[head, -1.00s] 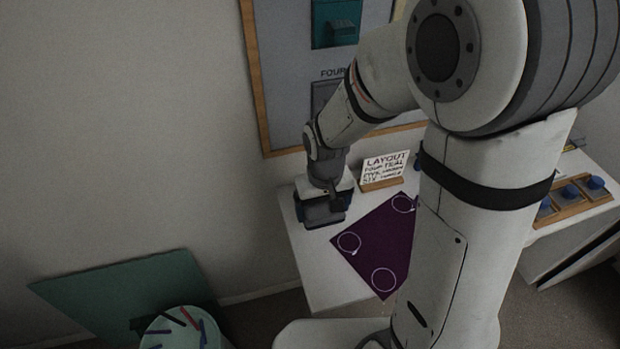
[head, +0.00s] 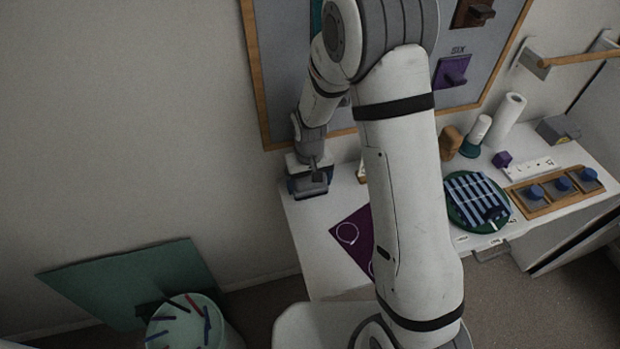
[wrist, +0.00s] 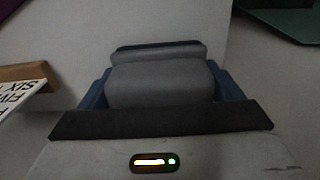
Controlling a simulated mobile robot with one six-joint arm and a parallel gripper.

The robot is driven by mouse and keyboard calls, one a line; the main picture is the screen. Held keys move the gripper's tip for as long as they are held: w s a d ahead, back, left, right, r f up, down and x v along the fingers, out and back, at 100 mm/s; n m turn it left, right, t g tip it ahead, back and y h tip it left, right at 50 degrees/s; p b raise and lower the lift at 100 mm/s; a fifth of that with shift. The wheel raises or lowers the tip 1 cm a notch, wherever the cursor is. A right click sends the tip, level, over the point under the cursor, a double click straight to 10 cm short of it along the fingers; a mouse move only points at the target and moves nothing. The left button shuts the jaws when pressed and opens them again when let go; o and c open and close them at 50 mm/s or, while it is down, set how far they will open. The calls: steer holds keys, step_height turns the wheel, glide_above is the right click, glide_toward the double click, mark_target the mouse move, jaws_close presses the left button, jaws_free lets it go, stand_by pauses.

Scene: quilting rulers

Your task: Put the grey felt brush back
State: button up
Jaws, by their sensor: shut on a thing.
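My gripper (head: 309,182) is at the back left corner of the white table (head: 297,227), below the wall board. It is shut on a grey block-like thing with a dark edge, which I take for the grey felt brush (wrist: 160,84). In the wrist view the brush sits between the two blue fingers of my gripper (wrist: 160,95). In the head view the brush is mostly hidden by the gripper, and I cannot tell whether it touches the table. No place marked for the brush can be made out.
A purple mat (head: 340,248) with white rings lies on the table, partly behind my arm. A sign (wrist: 22,98) on a wooden foot stands beside the gripper. Right of my arm are a round green tray (head: 454,218), knobbed blocks and rolls. A bin (head: 225,335) stands front left.

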steer(key=shift+w, duration=0.1)
steer(key=shift+f+b, duration=0.35)
steer(key=o, duration=0.8)
steer(key=shift+r, duration=0.1)
steer(key=shift+o, duration=0.2)
steer(key=shift+r+p, duration=0.1)
steer(key=shift+p, duration=0.2)
step_height(320, 180, up, 8)
steer(key=shift+w+a+f+b, duration=0.1)
steer(key=shift+b, duration=0.55)
